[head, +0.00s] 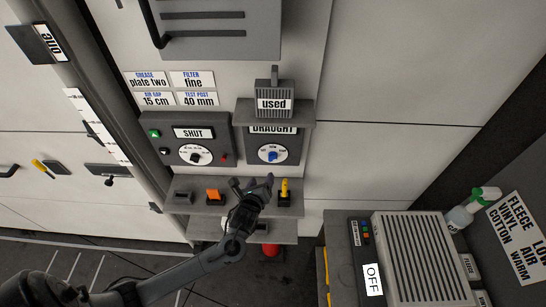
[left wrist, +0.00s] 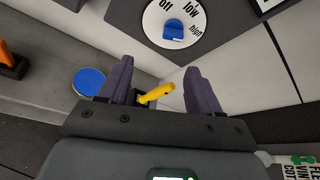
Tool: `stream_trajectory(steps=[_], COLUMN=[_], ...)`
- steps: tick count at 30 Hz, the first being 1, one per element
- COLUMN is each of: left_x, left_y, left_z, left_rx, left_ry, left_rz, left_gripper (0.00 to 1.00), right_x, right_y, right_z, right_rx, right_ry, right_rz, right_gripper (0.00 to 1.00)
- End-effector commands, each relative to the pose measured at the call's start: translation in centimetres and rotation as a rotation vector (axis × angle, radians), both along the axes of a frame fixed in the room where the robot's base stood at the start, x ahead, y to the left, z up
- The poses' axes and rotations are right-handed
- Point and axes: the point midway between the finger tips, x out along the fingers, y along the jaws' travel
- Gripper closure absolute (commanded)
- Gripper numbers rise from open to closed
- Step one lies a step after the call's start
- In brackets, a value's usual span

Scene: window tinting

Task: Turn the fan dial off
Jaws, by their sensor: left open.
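The fan dial is a white disc with a blue knob (head: 272,156) on the grey draught panel (head: 244,147) in the head view. In the left wrist view the blue knob (left wrist: 174,30) is at the top, beside the words off, low and high. I cannot tell which word the knob points at. My left gripper (head: 252,183) is open, just below the panel in the head view. In the left wrist view its two dark fingers (left wrist: 158,72) are apart with the knob beyond their tips, not touching it. My right gripper is not in view.
A shelf (head: 181,185) below the panel carries an orange item (head: 213,195) and a yellow-handled tool (head: 285,187) close to my left gripper. A grey box labelled used (head: 274,91) sits above the dial. A shut panel (head: 193,132) with another dial is left. A vented unit (head: 420,258) stands front right.

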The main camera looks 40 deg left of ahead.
Motion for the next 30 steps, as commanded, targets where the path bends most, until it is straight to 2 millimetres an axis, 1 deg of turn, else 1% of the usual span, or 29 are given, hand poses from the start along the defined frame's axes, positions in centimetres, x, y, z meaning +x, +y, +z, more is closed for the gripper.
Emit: stream_trajectory(steps=[1, 3, 6, 11, 21, 27, 30], left_x=[1.0, 1.8, 2.7, 4.4, 9.0, 10.6, 11.0], left_y=[0.0, 0.2, 0.4, 1.3, 3.4, 4.1, 4.3], left_z=[0.7, 1.4, 1.8, 1.2, -0.6, -1.3, -1.5], left_rx=[0.004, 0.006, 0.007, 0.005, 0.001, 0.003, 0.003], left_ry=[-0.023, -0.039, -0.050, -0.049, -0.048, -0.049, -0.049], left_rz=[-0.004, -0.005, -0.004, -0.003, -0.004, -0.005, -0.006], left_gripper=[0.36, 0.36, 0.36, 0.36, 0.36, 0.36, 0.36], right_x=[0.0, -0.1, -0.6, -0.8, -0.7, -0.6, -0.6], right_y=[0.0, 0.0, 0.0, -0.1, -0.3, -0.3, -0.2], right_z=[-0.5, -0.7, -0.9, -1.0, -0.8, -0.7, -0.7], right_rx=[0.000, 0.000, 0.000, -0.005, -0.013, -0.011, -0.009], right_ry=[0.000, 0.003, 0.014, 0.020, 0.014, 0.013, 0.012], right_rz=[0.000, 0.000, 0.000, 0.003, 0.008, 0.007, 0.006], right_gripper=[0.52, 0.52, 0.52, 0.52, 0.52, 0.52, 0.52])
